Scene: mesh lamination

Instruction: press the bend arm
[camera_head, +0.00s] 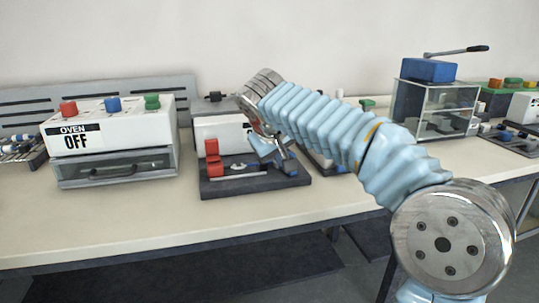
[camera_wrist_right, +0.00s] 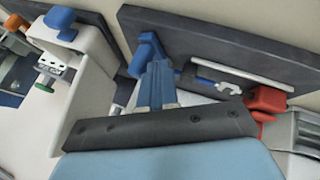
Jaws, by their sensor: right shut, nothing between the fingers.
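The bending device is on the table in the head view, with a dark base (camera_head: 255,186), red blocks (camera_head: 213,158) on its left and a small blue part (camera_head: 290,166) on its right. I take the blue part, also in the right wrist view (camera_wrist_right: 148,50), as the bend arm's end, but cannot be sure. My right gripper (camera_head: 265,147) is low over the device's right side. In the right wrist view its blue fingers (camera_wrist_right: 157,78) are together and empty, close to the blue part; contact cannot be told. A red block (camera_wrist_right: 268,102) is right of them. My left gripper is out of view.
An oven (camera_head: 115,140) marked OFF stands left of the device. A clear box with a blue top (camera_head: 428,70) and a lever stands at the back right. Bare tabletop (camera_head: 130,220) lies in front. My right arm hides things behind the device's right side.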

